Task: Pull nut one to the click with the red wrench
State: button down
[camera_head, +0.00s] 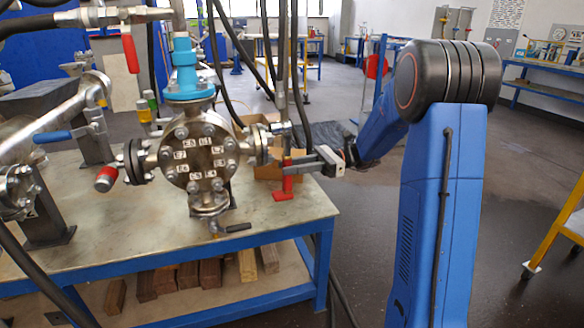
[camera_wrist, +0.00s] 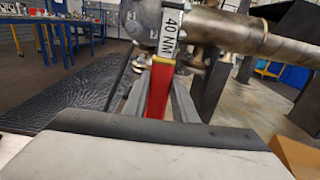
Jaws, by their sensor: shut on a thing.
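The round flange (camera_head: 203,158) of the vessel faces the camera in the head view, with several bolts and small white tags around its face. The tags are too small to say surely which nut is nut one. My gripper (camera_head: 298,164) is right of the flange, above the bench's right end, shut on the red wrench (camera_head: 287,178). In the wrist view the red wrench (camera_wrist: 158,88) stands between the fingers, with a white "40 NM" tag above it. The wrench's working end is hard to make out, and I cannot tell whether it sits on a nut.
The metal bench (camera_head: 120,232) with blue legs carries the vessel and pipework. A lower valve with a black handle (camera_head: 238,228) sticks out below the flange. A cardboard box (camera_head: 268,168) stands behind the wrench. Black hoses (camera_head: 222,70) hang nearby.

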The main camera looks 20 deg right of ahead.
jog(key=shift+a, duration=1.15)
jog(key=s+d+r+m, duration=0.1)
jog(key=s+d+m, duration=0.3)
jog(key=s+d, duration=0.1)
jog(key=shift+m, duration=0.4)
dwell(0.9)
jog(key=shift+r, duration=0.1)
